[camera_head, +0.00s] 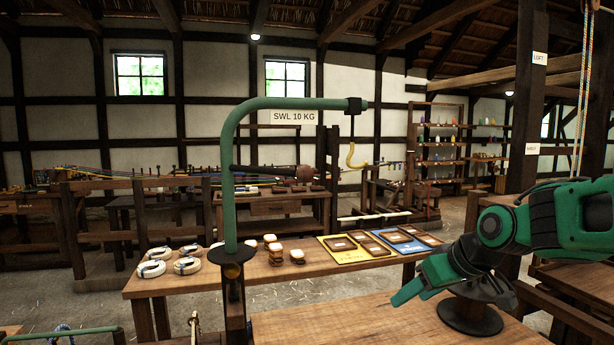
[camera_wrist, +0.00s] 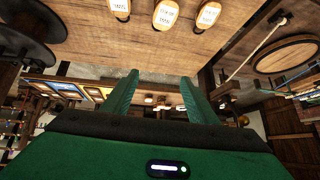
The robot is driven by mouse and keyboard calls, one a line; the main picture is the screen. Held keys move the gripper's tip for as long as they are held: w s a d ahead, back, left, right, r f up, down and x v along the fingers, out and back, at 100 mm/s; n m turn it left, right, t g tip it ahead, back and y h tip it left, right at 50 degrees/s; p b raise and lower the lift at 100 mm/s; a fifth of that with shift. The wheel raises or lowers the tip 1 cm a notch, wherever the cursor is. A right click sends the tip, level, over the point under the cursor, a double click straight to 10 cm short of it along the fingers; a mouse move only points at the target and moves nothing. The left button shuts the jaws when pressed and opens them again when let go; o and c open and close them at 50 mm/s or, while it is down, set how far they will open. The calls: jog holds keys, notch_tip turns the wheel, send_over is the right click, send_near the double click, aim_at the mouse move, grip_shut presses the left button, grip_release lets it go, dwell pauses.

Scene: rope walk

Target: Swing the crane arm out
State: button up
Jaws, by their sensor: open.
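The green crane arm (camera_head: 232,150) rises from a dark post at the near bench and bends over to the right at the top. A yellow hook (camera_head: 354,158) hangs from a dark block at its tip. A dark bar with a brown wooden knob (camera_head: 306,172) sticks out to the right from the crane's upright. My green gripper (camera_head: 408,290) is low on the right, above the near wooden top, well apart from the crane and its knob. In the wrist view its two fingers (camera_wrist: 158,95) are spread with nothing between them. The crane is not clearly identifiable there.
A wooden bench (camera_head: 215,276) behind the crane carries white rope coils (camera_head: 187,265), small white-topped blocks (camera_head: 274,251) and yellow and blue boards (camera_head: 355,248). A dark post (camera_head: 527,100) stands at right. Air between gripper and crane looks clear.

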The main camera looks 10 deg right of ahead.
jog(key=w+a+r+n+t+y, duration=0.35)
jog(key=w+a+r, duration=0.35)
jog(key=w+r, duration=0.25)
jog(key=n+t+y, duration=0.3)
jog(key=n+y, duration=0.2)
send_near(312, 175)
jog(key=x, duration=0.2)
jog(key=shift+m, duration=0.25)
jog(key=x, duration=1)
jog(key=shift+w+a, duration=0.2)
jog(key=shift+w, duration=0.05)
grip_shut()
jog(key=shift+s, duration=0.1)
